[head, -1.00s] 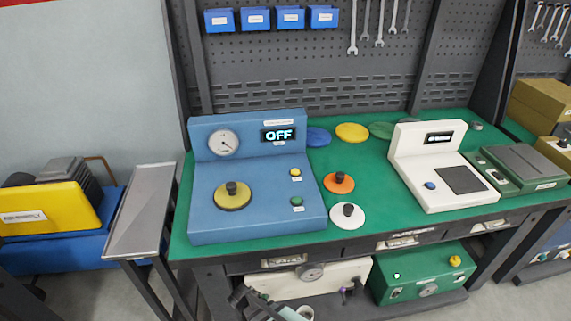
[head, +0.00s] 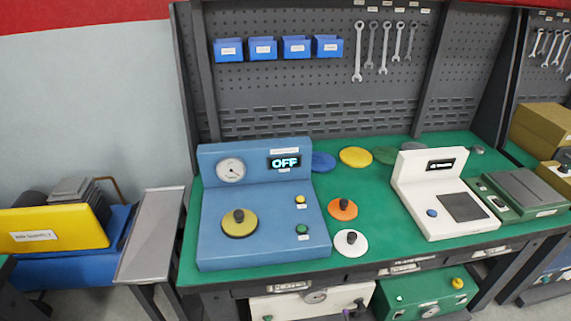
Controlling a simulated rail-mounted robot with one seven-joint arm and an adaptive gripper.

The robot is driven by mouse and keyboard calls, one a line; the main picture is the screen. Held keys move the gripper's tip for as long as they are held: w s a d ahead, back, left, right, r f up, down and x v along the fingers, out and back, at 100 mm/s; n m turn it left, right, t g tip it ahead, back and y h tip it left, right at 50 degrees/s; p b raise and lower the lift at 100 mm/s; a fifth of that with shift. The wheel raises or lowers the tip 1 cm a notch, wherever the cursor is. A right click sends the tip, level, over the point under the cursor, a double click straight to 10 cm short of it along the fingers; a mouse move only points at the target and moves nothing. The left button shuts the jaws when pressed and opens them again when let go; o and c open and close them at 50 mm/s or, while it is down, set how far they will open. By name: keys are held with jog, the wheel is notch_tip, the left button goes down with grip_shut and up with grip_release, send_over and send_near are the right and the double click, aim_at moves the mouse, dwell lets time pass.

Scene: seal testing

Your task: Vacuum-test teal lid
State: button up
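The blue vacuum tester (head: 215,205) stands on the left of the green bench, with a round gauge (head: 231,170) and a display (head: 284,163) reading OFF. A yellow disc with a dark knob (head: 240,224) sits on its deck. A yellow button (head: 300,199) and a green button (head: 302,229) are at the deck's right. An orange lid (head: 343,209) and a white lid (head: 351,242), both with dark knobs, lie right of the tester. I cannot pick out a clearly teal lid; a flat green disc (head: 385,155) lies behind. My gripper is not in view.
Flat blue (head: 323,161) and yellow (head: 355,157) discs lie at the back. A white device (head: 440,200) and a green scale-like box (head: 520,180) stand at the right. A grey side table (head: 150,235) is left of the bench (head: 375,225). A pegboard rises behind.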

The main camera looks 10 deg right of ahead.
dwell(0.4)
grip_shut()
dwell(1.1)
